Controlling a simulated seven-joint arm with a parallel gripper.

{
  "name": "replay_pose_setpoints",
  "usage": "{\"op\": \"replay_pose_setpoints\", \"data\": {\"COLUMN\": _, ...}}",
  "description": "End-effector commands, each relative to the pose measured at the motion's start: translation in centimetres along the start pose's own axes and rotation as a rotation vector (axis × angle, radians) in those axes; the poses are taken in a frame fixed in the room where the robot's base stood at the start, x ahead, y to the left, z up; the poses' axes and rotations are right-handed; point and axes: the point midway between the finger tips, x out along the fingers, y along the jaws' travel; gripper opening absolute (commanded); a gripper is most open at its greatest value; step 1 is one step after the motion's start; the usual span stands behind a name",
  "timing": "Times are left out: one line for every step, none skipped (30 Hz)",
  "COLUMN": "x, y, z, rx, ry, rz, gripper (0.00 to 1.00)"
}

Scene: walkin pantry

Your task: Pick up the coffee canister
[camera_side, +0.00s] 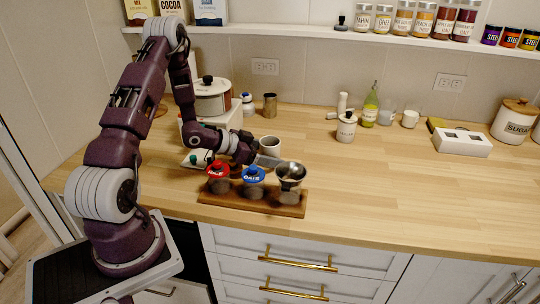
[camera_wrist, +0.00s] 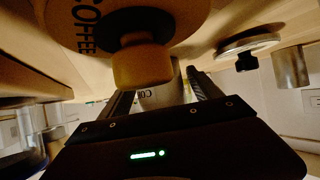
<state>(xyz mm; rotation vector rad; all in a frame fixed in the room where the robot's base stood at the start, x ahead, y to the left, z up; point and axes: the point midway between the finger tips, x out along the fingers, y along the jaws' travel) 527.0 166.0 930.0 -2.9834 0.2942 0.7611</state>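A smaller white piece with partly readable lettering (camera_wrist: 160,96) shows between my fingers. My gripper (camera_wrist: 163,86) has its two fingers apart, with nothing clearly clamped. In the side view my gripper (camera_side: 245,153) is low over the counter, beside a pale cup-like cylinder (camera_side: 270,147). Farther right stands a white lidded canister (camera_side: 346,127); its lettering is too small to read.
The counter's right middle is clear.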

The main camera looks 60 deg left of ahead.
Motion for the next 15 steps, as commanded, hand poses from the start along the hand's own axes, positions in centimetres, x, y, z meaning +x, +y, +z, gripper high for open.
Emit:
{"op": "replay_pose_setpoints", "data": {"x": -0.02, "y": 0.00, "z": -0.01, "rx": 0.000, "ry": 0.000, "rz": 0.000, "gripper": 0.61}}
{"op": "replay_pose_setpoints", "data": {"x": -0.02, "y": -0.01, "z": -0.01, "rx": 0.000, "ry": 0.000, "rz": 0.000, "gripper": 0.55}}
{"op": "replay_pose_setpoints", "data": {"x": -0.02, "y": -0.01, "z": -0.01, "rx": 0.000, "ry": 0.000, "rz": 0.000, "gripper": 0.47}}
{"op": "replay_pose_setpoints", "data": {"x": -0.03, "y": 0.00, "z": -0.01, "rx": 0.000, "ry": 0.000, "rz": 0.000, "gripper": 0.41}}
{"op": "replay_pose_setpoints", "data": {"x": -0.03, "y": 0.00, "z": -0.01, "rx": 0.000, "ry": 0.000, "rz": 0.000, "gripper": 0.35}}
{"op": "replay_pose_setpoints", "data": {"x": -0.03, "y": 0.00, "z": -0.01, "rx": 0.000, "ry": 0.000, "rz": 0.000, "gripper": 0.27}}
{"op": "replay_pose_setpoints", "data": {"x": -0.04, "y": -0.01, "z": -0.01, "rx": 0.000, "ry": 0.000, "rz": 0.000, "gripper": 0.21}}
{"op": "replay_pose_setpoints", "data": {"x": -0.04, "y": 0.00, "z": -0.02, "rx": 0.000, "ry": 0.000, "rz": 0.000, "gripper": 0.16}}
{"op": "replay_pose_setpoints", "data": {"x": -0.04, "y": 0.00, "z": -0.02, "rx": 0.000, "ry": 0.000, "rz": 0.000, "gripper": 0.08}}
{"op": "replay_pose_setpoints", "data": {"x": -0.04, "y": 0.00, "z": -0.02, "rx": 0.000, "ry": 0.000, "rz": 0.000, "gripper": 0.02}}
{"op": "replay_pose_setpoints", "data": {"x": -0.04, "y": -0.01, "z": -0.07, "rx": 0.001, "ry": 0.002, "rz": 0.000, "gripper": 0.00}}
{"op": "replay_pose_setpoints", "data": {"x": -0.04, "y": -0.01, "z": -0.07, "rx": 0.001, "ry": 0.002, "rz": 0.000, "gripper": 0.00}}
{"op": "replay_pose_setpoints", "data": {"x": -0.04, "y": -0.01, "z": -0.07, "rx": 0.001, "ry": 0.002, "rz": 0.000, "gripper": 0.00}}
{"op": "replay_pose_setpoints", "data": {"x": -0.04, "y": -0.01, "z": -0.07, "rx": 0.001, "ry": 0.002, "rz": 0.000, "gripper": 0.00}}
{"op": "replay_pose_setpoints", "data": {"x": -0.04, "y": -0.01, "z": -0.07, "rx": 0.001, "ry": 0.002, "rz": 0.000, "gripper": 0.00}}
